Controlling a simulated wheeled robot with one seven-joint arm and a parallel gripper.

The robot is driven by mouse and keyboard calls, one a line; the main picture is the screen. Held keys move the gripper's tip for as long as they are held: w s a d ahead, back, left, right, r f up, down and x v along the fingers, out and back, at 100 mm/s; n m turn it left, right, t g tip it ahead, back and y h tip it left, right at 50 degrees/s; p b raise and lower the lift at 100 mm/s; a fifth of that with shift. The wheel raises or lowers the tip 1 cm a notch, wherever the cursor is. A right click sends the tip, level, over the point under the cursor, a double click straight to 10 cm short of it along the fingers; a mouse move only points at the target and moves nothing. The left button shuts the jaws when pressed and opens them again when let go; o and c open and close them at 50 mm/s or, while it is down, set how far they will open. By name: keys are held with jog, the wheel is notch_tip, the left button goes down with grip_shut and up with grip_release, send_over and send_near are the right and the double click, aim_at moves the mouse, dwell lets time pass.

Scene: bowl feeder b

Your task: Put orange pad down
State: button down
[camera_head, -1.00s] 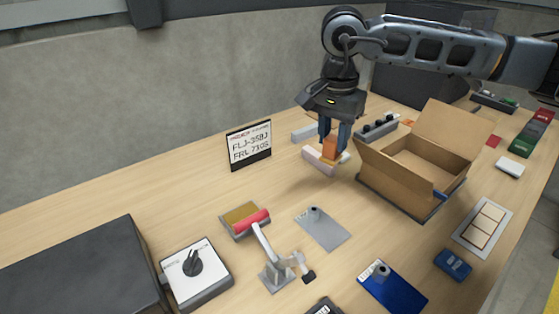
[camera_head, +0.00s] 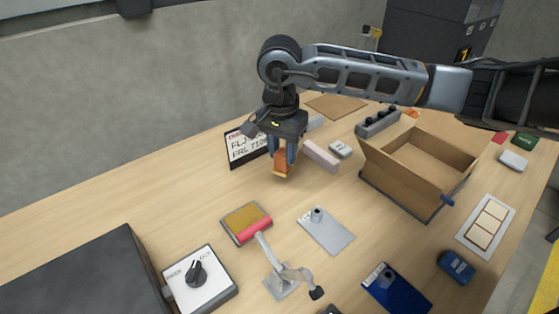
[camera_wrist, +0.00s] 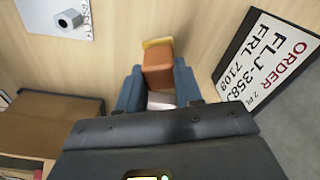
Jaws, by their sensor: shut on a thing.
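The orange pad (camera_head: 281,163) is an orange block with a yellowish lower edge. My gripper (camera_head: 284,158) is shut on it and points down, with a blue finger on either side. In the head view they are in front of the order sign (camera_head: 240,152), left of the pale pink block (camera_head: 321,156). The wrist view shows the orange pad (camera_wrist: 158,66) between the fingers, with its yellow edge outward. The order sign (camera_wrist: 264,62) stands to the right there. I cannot tell whether the pad touches the table.
An open cardboard box (camera_head: 399,186) stands to the right. A grey plate with a stud (camera_head: 326,232), a yellow-and-red pad (camera_head: 246,222) and a toggle clamp (camera_head: 280,284) are nearer. Bare wood (camera_head: 190,180) lies left of the gripper.

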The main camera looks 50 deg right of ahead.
aim_at(279, 166)
jog(key=shift+w+a+f, duration=0.3)
jog(key=shift+f, duration=0.1)
notch_tip(279, 166, down, 3)
jog(key=shift+f+p, duration=0.1)
jog(key=shift+p, duration=0.3)
jog(key=shift+f, duration=0.25)
jog(key=shift+f, duration=0.25)
jog(key=c, duration=0.7)
grip_release()
jog(key=shift+r, duration=0.1)
jog(key=shift+c, duration=0.2)
jog(key=r, duration=0.4)
jog(key=r+b, duration=0.1)
jog(key=r, duration=0.3)
jog(key=a+r, duration=0.1)
jog(key=r, duration=0.3)
jog(key=shift+r+b, duration=0.15)
jog(key=shift+b, duration=0.25)
jog(key=shift+d, duration=0.1)
